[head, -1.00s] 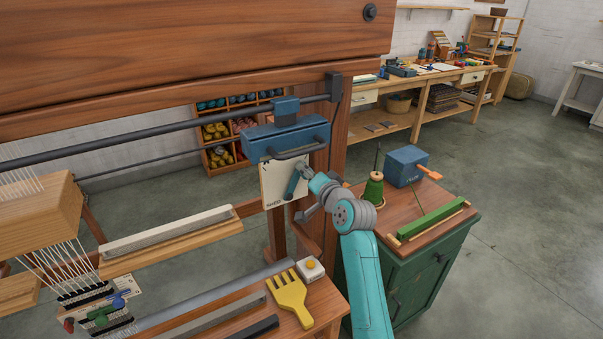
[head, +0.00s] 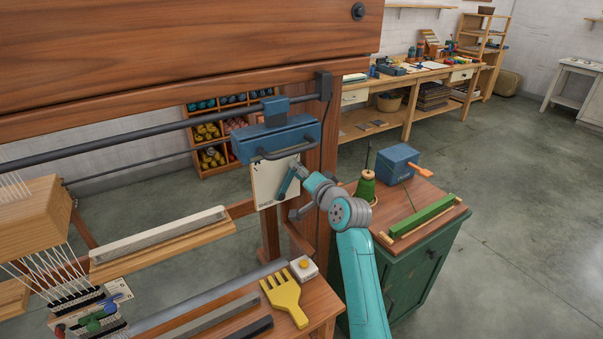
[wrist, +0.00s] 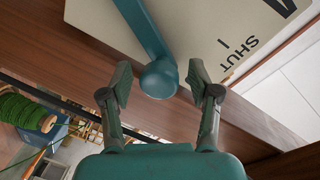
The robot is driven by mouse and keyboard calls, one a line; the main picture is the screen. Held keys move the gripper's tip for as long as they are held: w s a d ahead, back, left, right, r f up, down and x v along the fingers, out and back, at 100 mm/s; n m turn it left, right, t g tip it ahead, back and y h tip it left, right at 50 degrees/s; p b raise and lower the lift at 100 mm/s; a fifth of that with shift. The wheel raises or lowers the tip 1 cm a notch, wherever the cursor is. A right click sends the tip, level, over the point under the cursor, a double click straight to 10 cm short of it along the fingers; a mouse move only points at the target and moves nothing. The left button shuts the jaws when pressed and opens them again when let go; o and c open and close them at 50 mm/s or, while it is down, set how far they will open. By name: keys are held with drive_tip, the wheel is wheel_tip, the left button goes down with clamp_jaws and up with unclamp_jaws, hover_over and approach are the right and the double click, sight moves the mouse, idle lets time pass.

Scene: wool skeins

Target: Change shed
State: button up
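A teal lever (head: 287,181) sits on a pale plate (head: 264,187) below a blue block on the loom's rail. In the wrist view the lever (wrist: 143,28) ends in a round knob (wrist: 158,79), and the plate (wrist: 205,22) reads "SHUT" beside a line mark. My gripper (wrist: 160,76) is open, with one finger on each side of the knob. Gaps show between the fingers and the knob. In the head view my gripper (head: 301,197) is small beside the lever, and its fingers are hard to make out.
The blue block (head: 276,138) with a dark handle hangs above the plate. A wooden post (head: 324,150) stands close behind. A green cabinet (head: 425,262) with a thread cone (head: 367,190) and blue box (head: 398,164) stands to the right. A yellow comb (head: 285,298) lies on the loom's ledge.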

drive_tip(key=v, duration=1.2)
drive_tip(key=s+d+f+h, duration=0.2)
drive_tip(key=s+d+f, duration=0.2)
drive_tip(key=s+f, duration=0.45)
drive_tip(key=s+d+f+h, duration=0.2)
drive_tip(key=s+d+f, duration=0.1)
drive_tip(key=s+f, duration=0.5)
drive_tip(key=s+d+f+h, duration=0.2)
drive_tip(key=s+d+f, duration=0.2)
drive_tip(key=s+f, duration=0.4)
drive_tip(key=s+d+r+n+h, duration=0.1)
drive_tip(key=s+r, duration=0.1)
drive_tip(key=s, duration=0.9)
drive_tip(key=s+d+r+n, duration=0.2)
drive_tip(key=s, duration=0.9)
drive_tip(key=s+d+r+n+h, duration=0.1)
drive_tip(key=s+r+n, duration=0.1)
drive_tip(key=s, duration=0.9)
drive_tip(key=shift+s+d+r+h, duration=0.3)
drive_tip(key=shift+s+d+r, duration=0.05)
drive_tip(key=shift+s+d, duration=0.05)
